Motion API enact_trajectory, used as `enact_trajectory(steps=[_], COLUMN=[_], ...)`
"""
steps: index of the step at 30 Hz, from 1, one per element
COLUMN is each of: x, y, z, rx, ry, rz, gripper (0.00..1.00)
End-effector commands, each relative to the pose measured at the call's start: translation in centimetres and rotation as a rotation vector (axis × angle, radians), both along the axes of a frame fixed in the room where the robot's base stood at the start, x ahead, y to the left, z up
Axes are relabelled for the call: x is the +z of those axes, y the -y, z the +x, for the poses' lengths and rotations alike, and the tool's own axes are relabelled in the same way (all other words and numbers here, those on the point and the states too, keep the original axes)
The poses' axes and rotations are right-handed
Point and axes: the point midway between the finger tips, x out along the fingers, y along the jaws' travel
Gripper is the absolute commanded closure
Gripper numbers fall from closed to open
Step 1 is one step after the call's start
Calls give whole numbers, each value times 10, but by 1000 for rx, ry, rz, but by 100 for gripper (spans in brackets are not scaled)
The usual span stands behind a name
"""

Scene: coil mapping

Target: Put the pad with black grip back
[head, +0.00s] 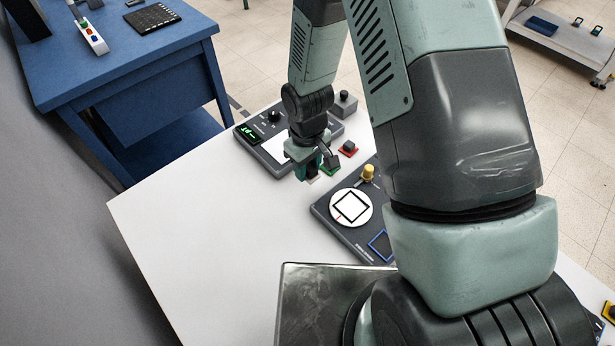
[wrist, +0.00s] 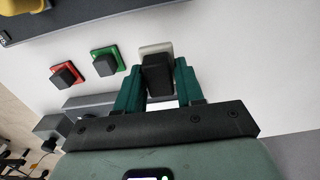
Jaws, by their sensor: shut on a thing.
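My gripper (wrist: 158,88) has its teal fingers shut on the black grip (wrist: 157,74) of a pale grey-white pad (wrist: 155,48). In the head view, my gripper (head: 312,172) is low at the left of the pad row. A green pad (wrist: 97,53) and a red pad (wrist: 55,70), each with a black grip, lie to its left in the wrist view. In the head view the red pad (head: 347,153) is clear and the green pad (head: 335,169) is partly hidden. I cannot tell whether the held pad touches the table.
A dark panel (head: 324,207) with a white disc (head: 351,207), a yellow knob (head: 367,172) and a blue square outline (head: 381,245) lies nearer. A meter (head: 249,133) and a grey box (head: 343,107) stand behind. The white table's (head: 210,230) left part is clear.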

Motion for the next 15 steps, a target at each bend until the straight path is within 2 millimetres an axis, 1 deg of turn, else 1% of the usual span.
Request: enact_trajectory(steps=[2, 9, 12, 15], x=[-7, -41, -46, -47], y=[0, 0, 0, 0], z=[0, -1, 0, 1], rx=[0, 1, 1, 1], ry=[-1, -3, 1, 1], rz=[-1, -1, -1, 0], gripper=[91, 91, 91, 91])
